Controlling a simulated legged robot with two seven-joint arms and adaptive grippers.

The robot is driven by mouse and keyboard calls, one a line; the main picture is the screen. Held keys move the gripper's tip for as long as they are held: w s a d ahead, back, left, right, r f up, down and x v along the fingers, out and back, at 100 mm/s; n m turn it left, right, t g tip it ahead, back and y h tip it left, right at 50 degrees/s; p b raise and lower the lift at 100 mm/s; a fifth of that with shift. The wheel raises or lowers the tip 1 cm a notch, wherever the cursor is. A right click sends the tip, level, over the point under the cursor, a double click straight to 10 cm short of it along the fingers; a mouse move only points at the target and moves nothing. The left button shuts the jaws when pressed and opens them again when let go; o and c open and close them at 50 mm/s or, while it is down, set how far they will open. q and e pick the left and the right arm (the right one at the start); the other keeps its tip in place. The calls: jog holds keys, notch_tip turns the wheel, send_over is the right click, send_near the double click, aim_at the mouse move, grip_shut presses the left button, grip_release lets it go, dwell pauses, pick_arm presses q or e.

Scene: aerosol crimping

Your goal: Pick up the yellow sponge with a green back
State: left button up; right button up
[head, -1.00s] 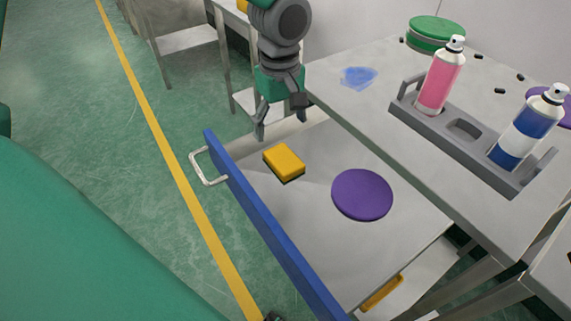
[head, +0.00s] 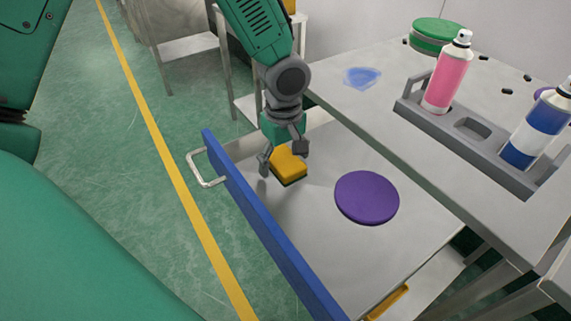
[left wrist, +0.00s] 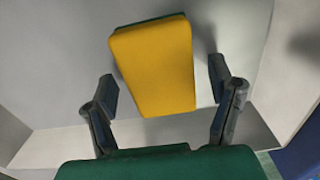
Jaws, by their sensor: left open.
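The yellow sponge (head: 289,165) with a dark green underside lies in the open drawer (head: 330,260), near its far end. My left gripper (head: 284,163) is open and points down at the sponge, with one finger on each side of it in the head view. In the left wrist view, the sponge (left wrist: 158,68) shows its yellow face ahead of and between the two open fingers (left wrist: 166,98). Gaps show between the fingers and the sponge, and no contact is visible. My right gripper is not in view.
A purple disc (head: 366,198) lies in the drawer, right of the sponge. The drawer's blue front (head: 255,213) has a metal handle. The grey table (head: 400,130) beside it carries a rack (head: 440,123) with a pink can (head: 446,78) and a blue-white can (head: 537,130).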

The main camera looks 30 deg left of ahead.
aim_at(284, 158)
pick_arm(q)
jog(key=c, duration=0.9)
jog(key=shift+c, duration=0.2)
jog(key=shift+r, duration=0.1)
notch_tip(284, 158, up, 10)
jog(key=p, duration=0.3)
jog(key=shift+c, duration=1)
